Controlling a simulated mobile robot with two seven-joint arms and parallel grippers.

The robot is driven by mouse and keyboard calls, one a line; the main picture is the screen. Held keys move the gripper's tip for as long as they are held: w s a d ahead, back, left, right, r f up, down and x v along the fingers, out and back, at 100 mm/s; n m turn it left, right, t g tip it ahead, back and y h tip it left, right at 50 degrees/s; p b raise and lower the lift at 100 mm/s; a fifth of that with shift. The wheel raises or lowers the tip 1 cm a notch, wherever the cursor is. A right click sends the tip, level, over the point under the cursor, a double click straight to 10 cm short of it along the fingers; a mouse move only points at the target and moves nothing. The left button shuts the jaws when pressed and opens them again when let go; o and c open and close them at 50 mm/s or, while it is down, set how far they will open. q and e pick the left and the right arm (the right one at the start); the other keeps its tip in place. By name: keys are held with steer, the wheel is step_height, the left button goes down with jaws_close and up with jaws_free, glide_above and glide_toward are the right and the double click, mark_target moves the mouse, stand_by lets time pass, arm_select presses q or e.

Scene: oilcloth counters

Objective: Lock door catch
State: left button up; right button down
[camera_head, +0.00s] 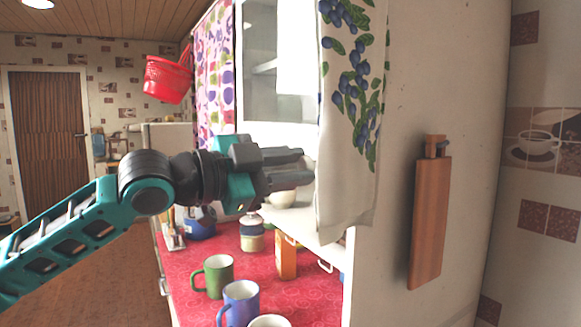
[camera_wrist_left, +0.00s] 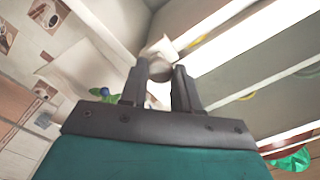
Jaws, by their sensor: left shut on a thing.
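My left gripper (camera_head: 305,167) reaches in from the left in front of the white wall cupboard, beside a hanging towel. In the left wrist view its two dark fingers (camera_wrist_left: 160,75) are closed on a small rounded grey-brown piece (camera_wrist_left: 159,68), which looks like a knob or catch. I cannot tell for sure that it is the door catch. In the head view the fingers hide this piece. The cupboard has a glass-paned front (camera_head: 275,60). My right gripper is not in view.
A white towel with blue grapes (camera_head: 350,130) hangs at the cupboard's edge. Below, the red oilcloth counter (camera_head: 300,300) holds a green mug (camera_head: 218,277), a blue mug (camera_head: 242,303), an orange box (camera_head: 286,258) and jars. A wooden board (camera_head: 430,225) hangs at right.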

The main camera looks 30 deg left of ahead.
arm_select(q)
steer(key=o, duration=1)
steer(key=shift+o, duration=0.2)
steer(key=shift+a, duration=0.1)
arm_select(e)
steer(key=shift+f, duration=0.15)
arm_select(q)
steer(key=shift+s+a+f+b, duration=0.2)
steer(key=shift+s+a+b, duration=0.15)
steer(key=shift+s+b, duration=0.2)
steer(key=b+v, duration=1.1)
steer(key=b, duration=0.3)
steer(key=shift+s+r, duration=0.15)
steer(key=shift+s, duration=0.15)
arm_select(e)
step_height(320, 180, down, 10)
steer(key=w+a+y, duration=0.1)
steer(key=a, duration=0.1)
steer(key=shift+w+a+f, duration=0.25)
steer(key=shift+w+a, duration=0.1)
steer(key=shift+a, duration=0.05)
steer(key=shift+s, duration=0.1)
